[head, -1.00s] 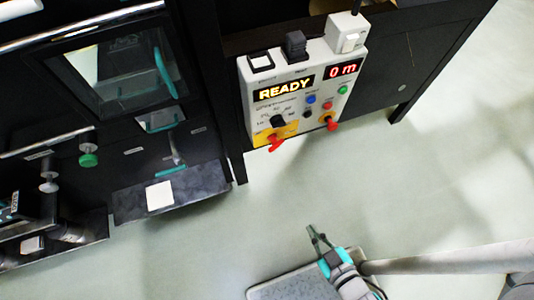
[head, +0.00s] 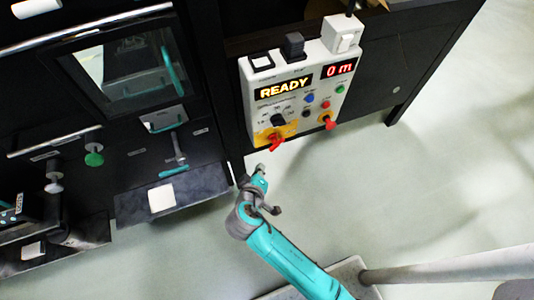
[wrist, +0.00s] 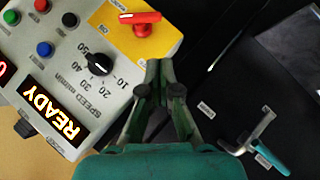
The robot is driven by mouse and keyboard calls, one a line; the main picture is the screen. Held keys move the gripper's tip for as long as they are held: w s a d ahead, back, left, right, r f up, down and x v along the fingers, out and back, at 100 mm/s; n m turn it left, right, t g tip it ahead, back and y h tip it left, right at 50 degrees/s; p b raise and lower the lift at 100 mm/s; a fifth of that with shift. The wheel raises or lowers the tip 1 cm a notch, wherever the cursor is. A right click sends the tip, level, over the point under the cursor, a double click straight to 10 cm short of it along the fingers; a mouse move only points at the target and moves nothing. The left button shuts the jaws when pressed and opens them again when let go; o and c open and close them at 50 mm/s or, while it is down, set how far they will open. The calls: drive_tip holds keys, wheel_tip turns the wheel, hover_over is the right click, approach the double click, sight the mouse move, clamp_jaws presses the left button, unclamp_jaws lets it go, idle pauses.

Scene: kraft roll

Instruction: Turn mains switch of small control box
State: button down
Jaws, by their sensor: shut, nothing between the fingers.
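The small control box (head: 291,112) is light grey, with a lit READY display and a red "0 m" display. Its red mains switch handle (head: 274,141) sits on a yellow plate at the lower left corner in the head view. In the wrist view the red handle (wrist: 141,20) lies crosswise on its yellow plate, near an "ON" mark. My gripper (wrist: 158,65) is shut and empty, its fingertips just short of the yellow plate and apart from the handle. In the head view my gripper (head: 260,170) is below the box's lower left corner.
A black speed dial (wrist: 98,63) and several coloured buttons are beside the switch. A lever with a teal grip (wrist: 262,148) stands out from the black machine.

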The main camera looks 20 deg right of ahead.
sight(275, 142)
drive_tip(key=d+x, duration=0.1)
drive_tip(key=x, duration=1.1)
drive_tip(key=shift+r+m+h, duration=0.2)
drive_tip(key=shift+m+h, duration=0.1)
drive_tip(key=shift+h, duration=0.1)
